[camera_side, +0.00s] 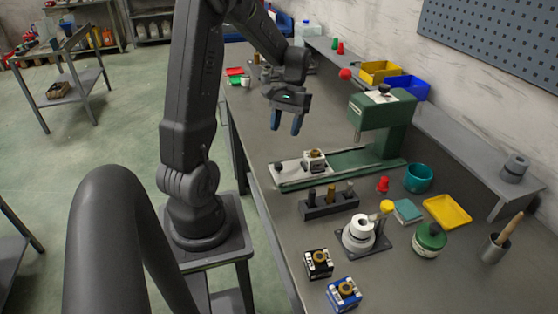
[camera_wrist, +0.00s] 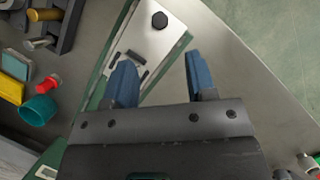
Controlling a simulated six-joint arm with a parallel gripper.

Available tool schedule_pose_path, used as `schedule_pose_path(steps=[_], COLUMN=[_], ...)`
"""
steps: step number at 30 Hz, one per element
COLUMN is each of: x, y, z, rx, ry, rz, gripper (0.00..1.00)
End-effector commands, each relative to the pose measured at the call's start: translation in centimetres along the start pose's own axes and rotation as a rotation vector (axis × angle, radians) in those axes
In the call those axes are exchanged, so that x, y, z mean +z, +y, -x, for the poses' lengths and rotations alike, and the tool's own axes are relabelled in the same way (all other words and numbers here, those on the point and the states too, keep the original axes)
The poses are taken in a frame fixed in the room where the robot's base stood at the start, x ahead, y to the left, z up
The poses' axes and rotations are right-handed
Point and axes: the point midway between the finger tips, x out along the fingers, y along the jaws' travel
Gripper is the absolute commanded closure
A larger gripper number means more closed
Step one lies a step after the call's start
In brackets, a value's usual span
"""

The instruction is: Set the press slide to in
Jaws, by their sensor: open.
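The green press (camera_side: 385,122) stands on the bench, its ram above a long green base. The pale metal press slide (camera_side: 290,170) lies on that base, drawn out to the left, away from the press head. A black knob (camera_wrist: 160,20) stands at the slide's outer end. My gripper (camera_side: 286,124) is open and empty, above and behind the slide. In the wrist view my blue fingers (camera_wrist: 163,78) are apart, with the slide partly hidden behind the left one.
A dark rack with pegs (camera_side: 328,203), a white round fixture (camera_side: 360,235) and two small blocks, black (camera_side: 319,264) and blue (camera_side: 343,293), stand in front of the press. A teal cup (camera_side: 419,178) and red piece (camera_side: 383,184) are to its right.

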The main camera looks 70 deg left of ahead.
Motion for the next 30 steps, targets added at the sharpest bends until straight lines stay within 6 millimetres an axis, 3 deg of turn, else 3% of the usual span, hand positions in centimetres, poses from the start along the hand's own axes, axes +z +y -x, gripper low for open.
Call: schedule_pose_path(steps=[9, 15, 28, 30], x=[0.1, 0.0, 0.0, 0.0], y=[0.0, 0.0, 0.0, 0.0], z=[-6.6, -9.2, -10.1, -10.1], rx=[0.0, 0.0, 0.0, 0.0], ry=[-0.004, -0.002, 0.001, 0.001], rz=[0.0, 0.0, 0.0, 0.0], gripper=[0.49, 0.49, 0.49, 0.55])
